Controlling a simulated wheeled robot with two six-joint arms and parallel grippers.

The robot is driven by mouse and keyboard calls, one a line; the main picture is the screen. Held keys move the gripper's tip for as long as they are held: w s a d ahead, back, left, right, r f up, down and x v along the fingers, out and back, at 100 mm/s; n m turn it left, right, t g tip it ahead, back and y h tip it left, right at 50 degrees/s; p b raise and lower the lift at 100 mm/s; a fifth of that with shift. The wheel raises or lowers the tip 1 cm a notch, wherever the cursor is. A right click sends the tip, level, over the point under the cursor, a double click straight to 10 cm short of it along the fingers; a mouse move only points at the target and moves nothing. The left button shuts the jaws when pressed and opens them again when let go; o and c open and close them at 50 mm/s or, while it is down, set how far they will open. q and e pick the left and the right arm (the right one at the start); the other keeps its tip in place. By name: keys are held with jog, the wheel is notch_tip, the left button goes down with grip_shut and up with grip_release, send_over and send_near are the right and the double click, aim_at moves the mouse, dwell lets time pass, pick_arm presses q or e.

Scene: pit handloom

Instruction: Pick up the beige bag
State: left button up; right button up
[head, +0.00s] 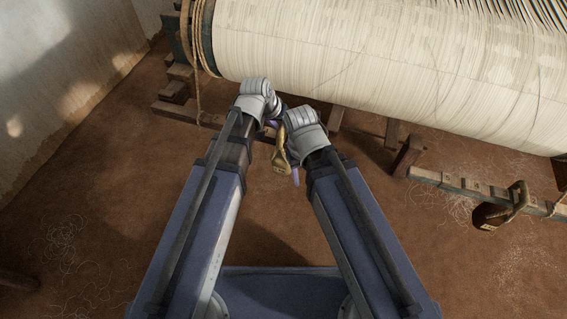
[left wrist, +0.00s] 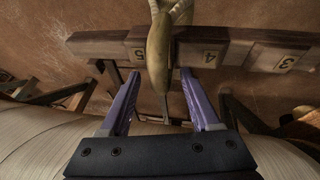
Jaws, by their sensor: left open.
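The beige bag (head: 281,158) shows as a small tan patch between my two wrists in the head view, mostly hidden by them. In the left wrist view the bag (left wrist: 158,55) is seen narrow side on, in front of a numbered wooden rail, with its strap (left wrist: 181,10) at the top edge. My left gripper (left wrist: 158,76) is open, with one purple finger on each side of the bag and a gap visible to each. My right gripper (head: 302,132) is close beside the left one; its jaws are not clearly shown.
The wooden rail (left wrist: 110,43) carries number labels, 3, 4 and 5. A darker brown bag (head: 492,215) is at the rail's right end. The loom's large cream warp roll (head: 400,65) lies beyond my grippers. Bare earthen floor (head: 85,205) is open at left.

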pick_arm(q)
jog(key=shift+w+d+f, duration=0.1)
jog(key=shift+f, duration=0.1)
grip_shut()
dwell(0.4)
dwell(0.9)
